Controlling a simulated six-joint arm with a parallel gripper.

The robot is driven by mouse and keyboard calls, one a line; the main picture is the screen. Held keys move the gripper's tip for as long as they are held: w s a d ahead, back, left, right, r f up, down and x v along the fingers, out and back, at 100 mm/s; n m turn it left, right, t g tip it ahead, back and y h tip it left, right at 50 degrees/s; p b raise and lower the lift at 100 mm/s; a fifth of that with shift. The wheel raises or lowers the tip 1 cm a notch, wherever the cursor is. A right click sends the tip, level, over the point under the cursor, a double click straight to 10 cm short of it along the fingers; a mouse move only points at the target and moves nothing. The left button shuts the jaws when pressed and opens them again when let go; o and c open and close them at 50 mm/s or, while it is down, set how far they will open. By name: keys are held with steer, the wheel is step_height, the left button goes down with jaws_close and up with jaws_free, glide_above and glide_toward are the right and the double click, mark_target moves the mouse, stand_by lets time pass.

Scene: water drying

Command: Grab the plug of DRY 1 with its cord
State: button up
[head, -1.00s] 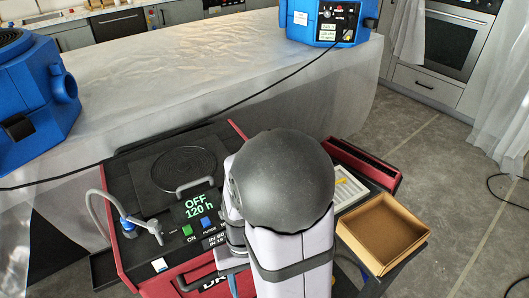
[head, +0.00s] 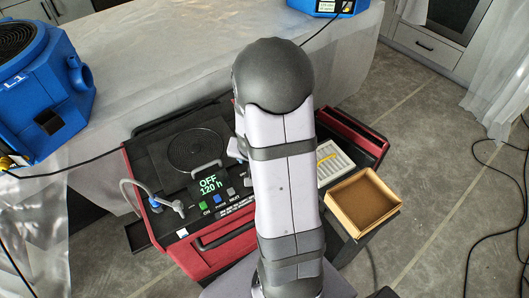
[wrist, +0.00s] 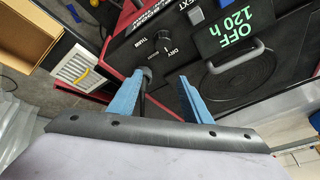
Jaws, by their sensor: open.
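In the wrist view my gripper (wrist: 160,76) is open, its two blue fingers apart over the red-edged machine. A dark grey round piece, perhaps the plug (wrist: 147,72), shows beside the left fingertip, with a black cord-like strip running down from it, partly behind that finger. I cannot tell whether the finger touches it. The panel (wrist: 150,40) beyond carries the word DRY by a knob. No plug label DRY 1 is readable.
A display (head: 209,185) reads OFF 120 h. A hose fitting (head: 166,203) stands at the machine's left. A white slotted tray (head: 333,163) and an open cardboard box (head: 362,203) lie to the right. A blue blower (head: 45,95) stands at upper left. Cords lie on the floor at right.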

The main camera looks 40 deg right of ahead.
steer(key=shift+w+d+f+n+h+b, duration=0.3)
steer(key=shift+w+d+f+b, duration=0.35)
steer(key=shift+d, duration=0.55)
steer(key=shift+w+d+f+n+h+b, duration=0.15)
steer(key=shift+w+d+f+h+b, duration=0.2)
steer(key=shift+d+f, duration=0.7)
steer(key=shift+w+d+f+n+h+b, duration=0.3)
steer(key=shift+w+d+f+b, duration=0.25)
steer(key=shift+d, duration=0.8)
steer(key=shift+s, duration=0.1)
jaws_close()
